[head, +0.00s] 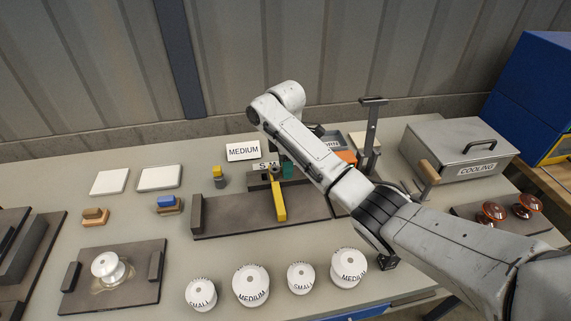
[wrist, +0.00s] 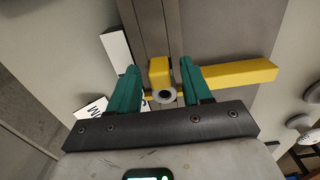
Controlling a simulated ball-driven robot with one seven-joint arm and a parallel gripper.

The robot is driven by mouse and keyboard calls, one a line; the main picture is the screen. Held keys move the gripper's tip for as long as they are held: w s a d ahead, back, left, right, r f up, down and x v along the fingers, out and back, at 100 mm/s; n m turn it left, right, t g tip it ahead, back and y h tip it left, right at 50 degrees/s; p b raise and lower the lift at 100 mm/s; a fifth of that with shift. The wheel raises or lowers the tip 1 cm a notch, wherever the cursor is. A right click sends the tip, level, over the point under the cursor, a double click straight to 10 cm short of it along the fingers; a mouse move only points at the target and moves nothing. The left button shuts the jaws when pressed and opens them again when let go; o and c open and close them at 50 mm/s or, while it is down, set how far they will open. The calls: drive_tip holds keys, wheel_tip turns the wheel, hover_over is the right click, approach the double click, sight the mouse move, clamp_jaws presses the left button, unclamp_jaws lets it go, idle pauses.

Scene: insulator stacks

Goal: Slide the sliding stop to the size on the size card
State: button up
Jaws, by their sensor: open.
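The size card (head: 243,151) reads MEDIUM and stands at the back of the bench. The sliding stop (head: 279,203) is yellow, with a long bar lying across a dark gauge base (head: 237,222). Size lettering behind it starts with S; the rest is hidden by my arm. My gripper (head: 283,170) has teal fingers, mostly hidden by my arm in the head view. In the wrist view my gripper (wrist: 162,88) is open, with its fingers either side of the stop's yellow block (wrist: 160,73), apart from it. The yellow bar (wrist: 238,75) reaches out beyond the right finger.
White insulators (head: 251,285) marked SMALL or MEDIUM stand along the front. A yellow-topped grey piece (head: 218,177) stands left of the stop. A grey COOLING box (head: 458,149) and a dark upright post (head: 372,135) are to the right.

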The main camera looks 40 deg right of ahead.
wheel_tip(320, 180, up, 9)
drive_tip(key=shift+r+p, duration=0.1)
drive_tip(key=shift+p, duration=1.1)
drive_tip(key=shift+r+p, duration=0.55)
drive_tip(key=shift+r, duration=0.15)
